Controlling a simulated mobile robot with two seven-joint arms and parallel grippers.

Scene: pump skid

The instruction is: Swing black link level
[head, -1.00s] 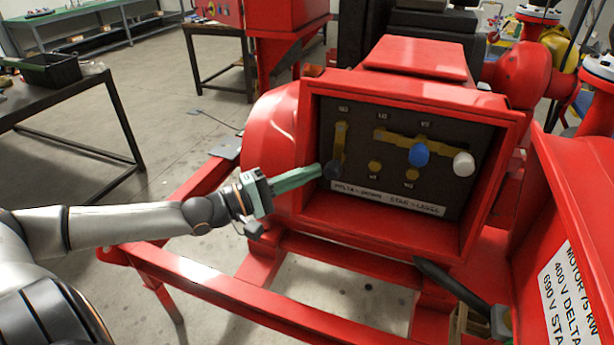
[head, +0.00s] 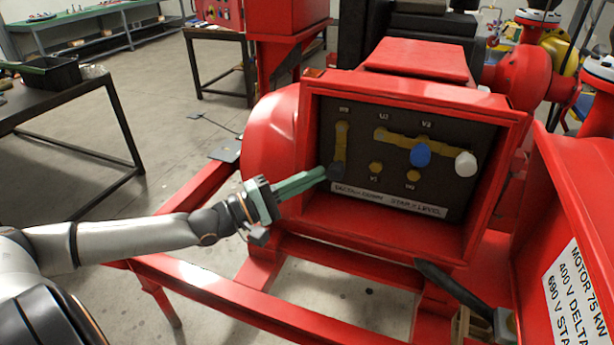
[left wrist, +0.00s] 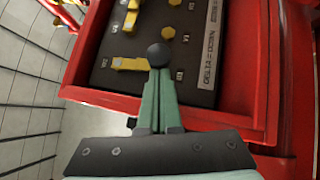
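The black link is a yellow bar (head: 341,140) with a black knob (head: 336,172) at its lower end. It hangs nearly straight down at the left of the dark terminal panel. My left gripper (head: 324,173) points at the knob from the left, its green fingers together and their tips at the knob. In the left wrist view the round black knob (left wrist: 160,55) shows whole just beyond the fingertips, not between them; whether they touch is hard to tell. The link's bar (left wrist: 130,63) runs left from it there.
The links with a blue knob (head: 420,155) and a white knob (head: 465,163) lie about level on the right. Bare yellow studs (head: 376,168) sit below. A red box rim (head: 312,180) surrounds the panel. A label strip (head: 390,201) runs along its bottom.

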